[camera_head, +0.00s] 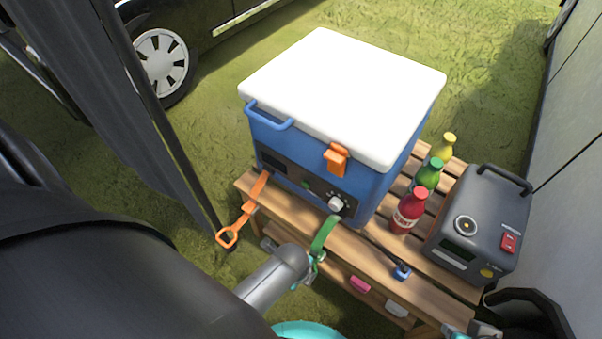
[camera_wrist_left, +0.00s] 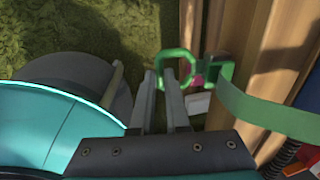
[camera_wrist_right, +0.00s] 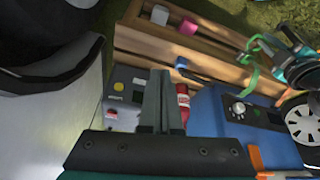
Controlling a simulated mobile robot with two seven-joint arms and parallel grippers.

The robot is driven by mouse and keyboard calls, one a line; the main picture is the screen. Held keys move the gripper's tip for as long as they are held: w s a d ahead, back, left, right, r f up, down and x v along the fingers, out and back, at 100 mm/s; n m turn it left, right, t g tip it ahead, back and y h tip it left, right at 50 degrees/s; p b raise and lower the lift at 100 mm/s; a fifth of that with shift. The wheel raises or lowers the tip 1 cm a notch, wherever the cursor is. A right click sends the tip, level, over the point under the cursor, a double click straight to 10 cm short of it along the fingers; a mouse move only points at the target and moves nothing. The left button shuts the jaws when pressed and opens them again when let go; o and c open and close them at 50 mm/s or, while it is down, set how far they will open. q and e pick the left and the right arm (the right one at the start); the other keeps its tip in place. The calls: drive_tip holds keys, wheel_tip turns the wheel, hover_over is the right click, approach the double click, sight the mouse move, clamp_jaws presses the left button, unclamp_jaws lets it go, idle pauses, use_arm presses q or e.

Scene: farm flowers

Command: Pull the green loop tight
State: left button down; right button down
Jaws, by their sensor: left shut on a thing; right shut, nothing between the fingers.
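The green strap (camera_head: 323,236) hangs over the front edge of the wooden bench, below the blue cooler's dial. In the left wrist view its green loop (camera_wrist_left: 187,57) sits at the fingertips of my left gripper (camera_wrist_left: 168,76), which is shut on it. The green strap (camera_wrist_left: 265,112) runs from its buckle toward the right there. In the head view my left arm partly hides the loop. My right gripper (camera_head: 474,331) is at the bottom right, in front of the grey power box. In the right wrist view its fingers (camera_wrist_right: 160,76) are shut and empty.
The blue cooler (camera_head: 376,192) with a white lid stands on the slatted bench (camera_head: 236,190). An orange strap (camera_head: 247,213) hangs left of the green one. Red, green and yellow bottles (camera_head: 408,213) and a grey power box (camera_head: 478,222) stand right.

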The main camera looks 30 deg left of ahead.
use_arm(q)
drive_tip(key=shift+s, duration=0.1)
use_arm(e)
drive_tip(key=shift+r, duration=0.1)
idle(0.7)
